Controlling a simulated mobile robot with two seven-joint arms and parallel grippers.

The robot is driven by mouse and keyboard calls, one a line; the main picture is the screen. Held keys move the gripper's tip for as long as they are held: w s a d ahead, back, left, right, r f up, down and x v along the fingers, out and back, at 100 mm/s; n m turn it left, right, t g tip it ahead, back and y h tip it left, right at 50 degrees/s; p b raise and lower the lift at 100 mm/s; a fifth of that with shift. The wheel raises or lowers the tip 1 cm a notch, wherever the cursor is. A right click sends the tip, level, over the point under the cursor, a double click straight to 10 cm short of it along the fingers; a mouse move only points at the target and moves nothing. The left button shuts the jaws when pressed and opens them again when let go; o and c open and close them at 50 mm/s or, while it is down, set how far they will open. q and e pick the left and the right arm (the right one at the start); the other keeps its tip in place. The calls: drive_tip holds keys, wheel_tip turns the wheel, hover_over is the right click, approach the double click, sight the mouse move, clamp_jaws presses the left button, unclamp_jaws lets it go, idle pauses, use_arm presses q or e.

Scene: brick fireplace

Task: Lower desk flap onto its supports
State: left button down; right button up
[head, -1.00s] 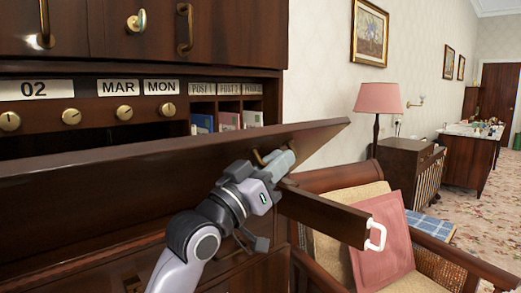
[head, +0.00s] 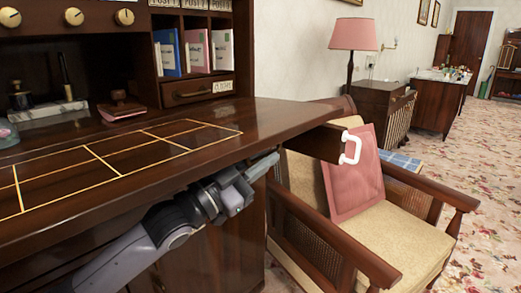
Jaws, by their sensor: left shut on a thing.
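The desk flap (head: 215,110) is down and looks about level, its inner face with gold inlay lines turned up. A wooden support (head: 318,141) with a white handle (head: 350,147) sticks out under the flap's right end. I cannot tell whether the flap touches it. Any support on the left is out of view. My left gripper (head: 264,164) is just below the flap's front edge, near its right end. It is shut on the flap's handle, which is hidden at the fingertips. My right gripper is not in view.
An armchair (head: 390,240) with a pink cushion (head: 352,175) stands close to the desk's right side. Inside the desk are folders (head: 195,52), a stamp (head: 118,98) and a pen stand (head: 50,112). A pink lamp (head: 352,35) stands behind the chair.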

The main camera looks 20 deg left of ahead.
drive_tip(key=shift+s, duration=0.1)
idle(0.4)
use_arm(q)
drive_tip(key=c, duration=1.5)
unclamp_jaws()
drive_tip(key=shift+o, duration=0.2)
drive_tip(key=shift+a, duration=0.1)
drive_tip(key=shift+s, duration=0.1)
drive_tip(key=v, duration=0.7)
drive_tip(key=shift+f, duration=0.25)
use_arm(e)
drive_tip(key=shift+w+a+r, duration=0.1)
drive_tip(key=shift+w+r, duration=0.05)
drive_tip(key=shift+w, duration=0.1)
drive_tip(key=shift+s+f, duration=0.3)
